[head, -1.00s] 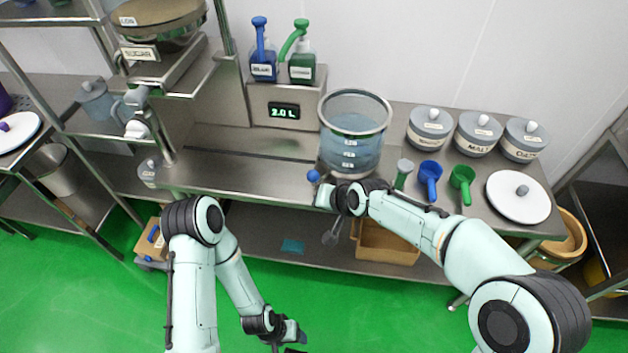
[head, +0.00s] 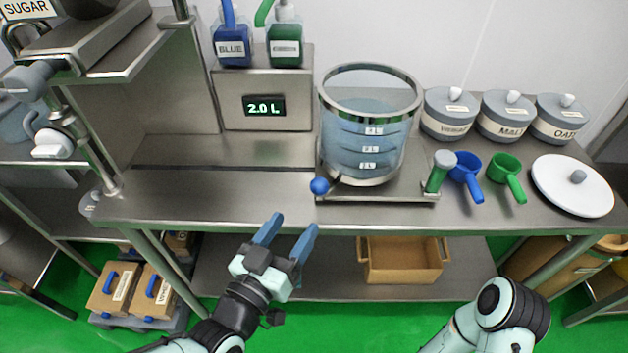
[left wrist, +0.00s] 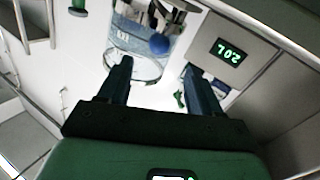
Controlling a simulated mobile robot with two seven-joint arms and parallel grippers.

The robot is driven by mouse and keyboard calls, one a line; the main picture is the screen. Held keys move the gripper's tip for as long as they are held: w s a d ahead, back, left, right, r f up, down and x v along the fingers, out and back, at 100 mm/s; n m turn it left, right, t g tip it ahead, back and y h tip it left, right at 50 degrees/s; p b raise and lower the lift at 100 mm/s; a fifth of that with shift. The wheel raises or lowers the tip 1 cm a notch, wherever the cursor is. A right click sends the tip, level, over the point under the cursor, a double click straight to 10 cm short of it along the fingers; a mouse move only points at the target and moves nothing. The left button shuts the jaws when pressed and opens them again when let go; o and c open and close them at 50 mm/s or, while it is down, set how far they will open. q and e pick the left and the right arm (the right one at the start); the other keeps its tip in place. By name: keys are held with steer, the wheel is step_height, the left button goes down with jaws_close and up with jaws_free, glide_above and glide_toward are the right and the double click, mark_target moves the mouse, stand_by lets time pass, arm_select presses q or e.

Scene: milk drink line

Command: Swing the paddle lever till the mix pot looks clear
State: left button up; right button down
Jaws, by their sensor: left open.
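The mix pot (head: 368,130) is a clear vessel with a metal rim and volume labels, holding bluish see-through liquid. It stands on a metal base (head: 400,192) on the steel table. My left gripper (head: 292,224) is open and empty, in front of the table edge, below the blue knob. In the left wrist view, the knob (left wrist: 159,43) shows beyond the open fingers. My right gripper is out of view.
A display box (head: 264,110) reads 2.0 L, with blue (head: 232,48) and green (head: 285,48) bottles on top. Blue (head: 466,172) and green (head: 505,170) scoops, lidded jars and a white lid (head: 572,185) stand right. The table left of the pot is clear.

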mark_target(324, 182)
arm_select(q)
steer(key=p+x, duration=0.1)
steer(key=x, duration=1.2)
steer(key=shift+d+p, duration=0.1)
steer(key=shift+p, duration=0.2)
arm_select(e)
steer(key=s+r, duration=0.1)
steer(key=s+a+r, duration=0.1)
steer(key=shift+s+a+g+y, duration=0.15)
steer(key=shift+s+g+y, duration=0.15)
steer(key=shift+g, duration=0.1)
arm_select(q)
jaws_close()
